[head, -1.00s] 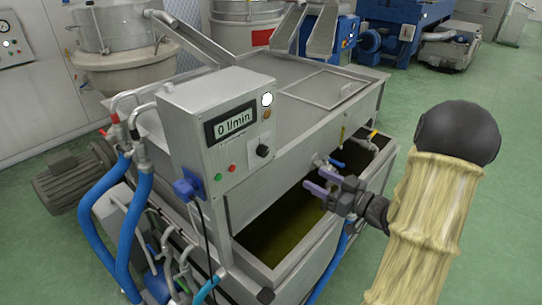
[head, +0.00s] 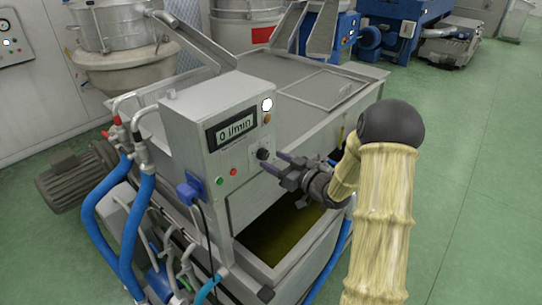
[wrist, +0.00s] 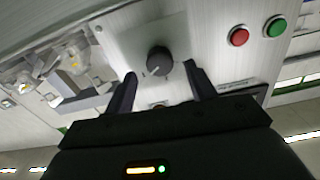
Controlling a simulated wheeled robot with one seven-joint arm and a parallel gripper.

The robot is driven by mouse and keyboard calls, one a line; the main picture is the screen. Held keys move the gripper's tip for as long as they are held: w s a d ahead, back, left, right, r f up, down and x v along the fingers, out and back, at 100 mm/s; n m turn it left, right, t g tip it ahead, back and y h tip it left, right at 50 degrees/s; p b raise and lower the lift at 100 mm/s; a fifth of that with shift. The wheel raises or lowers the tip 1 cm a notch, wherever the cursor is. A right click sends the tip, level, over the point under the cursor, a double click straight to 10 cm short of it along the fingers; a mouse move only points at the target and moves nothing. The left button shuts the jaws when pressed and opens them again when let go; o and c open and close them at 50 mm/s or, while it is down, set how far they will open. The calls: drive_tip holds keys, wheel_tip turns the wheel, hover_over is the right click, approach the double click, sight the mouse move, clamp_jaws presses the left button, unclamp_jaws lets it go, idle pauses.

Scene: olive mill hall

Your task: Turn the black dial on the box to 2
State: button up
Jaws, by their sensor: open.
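The black dial (wrist: 159,61) sits on the front face of the grey control box (head: 203,160). In the head view the dial (head: 262,154) is small, and its scale numbers cannot be read. My gripper (head: 272,164) is open right in front of the box at the dial. In the wrist view my gripper (wrist: 160,82) has one finger to each side below the dial, which shows between and just beyond the fingertips. I cannot see contact. A short light mark shows on the dial's lower left. The display (head: 236,129) on the box reads 0 l/min.
A red button (wrist: 238,36) and a green button (wrist: 275,27) are on the same panel beside the dial. A blue plug (head: 188,190) with a black cable sits low on the box. An open tank of dark oil (head: 285,232) lies below my gripper.

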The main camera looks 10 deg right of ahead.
drive_tip(key=shift+x, duration=1.05)
drive_tip(key=shift+c, duration=0.5)
drive_tip(key=c, duration=0.9)
